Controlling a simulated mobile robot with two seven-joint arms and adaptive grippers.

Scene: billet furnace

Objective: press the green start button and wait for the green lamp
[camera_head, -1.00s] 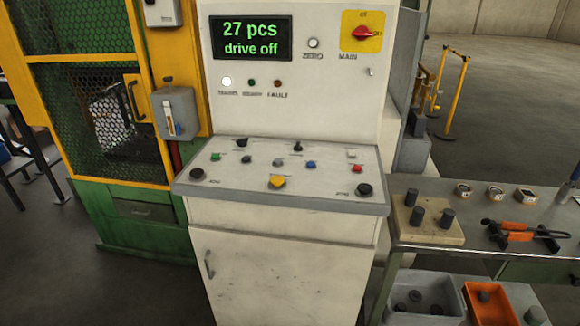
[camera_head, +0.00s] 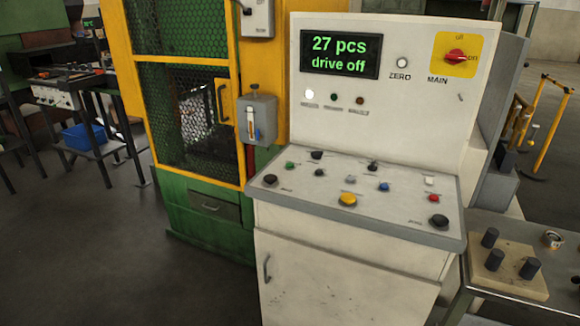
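The white control console (camera_head: 392,263) stands right of centre, with a sloped panel of buttons. The green start button (camera_head: 290,165) is at the panel's upper left, next to a black knob (camera_head: 316,155). The display (camera_head: 339,55) reads "27 pcs drive off". Below it are three small lamps: the left one (camera_head: 309,94) glows white, the middle green lamp (camera_head: 334,97) looks dark, and the right red one (camera_head: 360,100) looks dark. The red main switch (camera_head: 455,56) sits on a yellow plate, its handle towards "on". Neither of my grippers is in view.
A green and yellow machine with a mesh guard (camera_head: 190,115) stands left of the console. A bench with a wooden block of dark pegs (camera_head: 508,275) adjoins it on the right. A table with a blue bin (camera_head: 84,137) is at far left. The floor in front of the machine is clear.

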